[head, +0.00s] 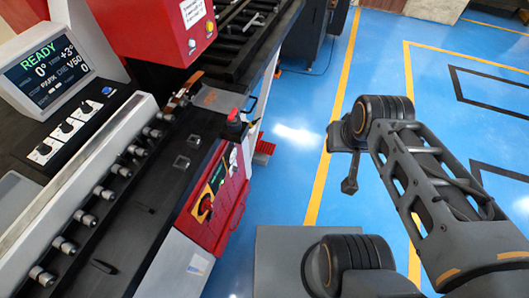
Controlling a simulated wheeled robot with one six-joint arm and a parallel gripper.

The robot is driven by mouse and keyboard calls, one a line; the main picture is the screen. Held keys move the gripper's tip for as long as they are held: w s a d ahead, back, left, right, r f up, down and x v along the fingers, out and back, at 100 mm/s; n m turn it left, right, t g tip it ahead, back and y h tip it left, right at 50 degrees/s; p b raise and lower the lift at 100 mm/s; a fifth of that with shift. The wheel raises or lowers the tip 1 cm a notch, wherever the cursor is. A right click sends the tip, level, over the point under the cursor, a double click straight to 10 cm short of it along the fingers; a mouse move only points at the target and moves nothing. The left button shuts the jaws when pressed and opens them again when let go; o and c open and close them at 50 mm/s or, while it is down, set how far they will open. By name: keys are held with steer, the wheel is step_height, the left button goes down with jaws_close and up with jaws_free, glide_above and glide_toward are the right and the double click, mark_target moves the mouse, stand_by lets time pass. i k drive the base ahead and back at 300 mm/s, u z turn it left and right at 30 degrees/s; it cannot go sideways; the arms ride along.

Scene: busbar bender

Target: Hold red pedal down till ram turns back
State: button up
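The red pedal (264,148) is a small, red, ribbed piece low beside the machine's right side, on the blue floor. It is partly hidden by the machine's edge. My gripper (349,186) is a small dark shape hanging under the end of my arm, over the floor, to the right of the pedal and clearly apart from it. Its fingers are too small to read. The red bender head (150,30) stands at the top left. I cannot clearly make out the ram. The screen (47,72) reads READY, 0° and +3°.
A red mushroom button (234,116) stands on the machine's right edge, above a red front panel with a rotary switch (206,205). A black handle sticks out near the button. A dark rail bed (240,35) runs behind. Open blue floor (300,100) lies between machine and arm.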

mark_target(266, 147)
steer(key=z, duration=0.55)
steer(key=k, duration=0.2)
steer(key=u, duration=0.95)
steer(key=i, duration=0.25)
steer(key=z, duration=0.2)
steer(key=k, duration=0.3)
steer(key=z, duration=1.05)
steer(key=k, duration=1.1)
steer(key=z, duration=0.55)
steer(key=i, duration=2.2)
steer(key=u, duration=1.45)
steer(key=i, duration=1.05)
steer(key=u, duration=1.4)
steer(key=i, duration=0.25)
steer(key=u, duration=0.15)
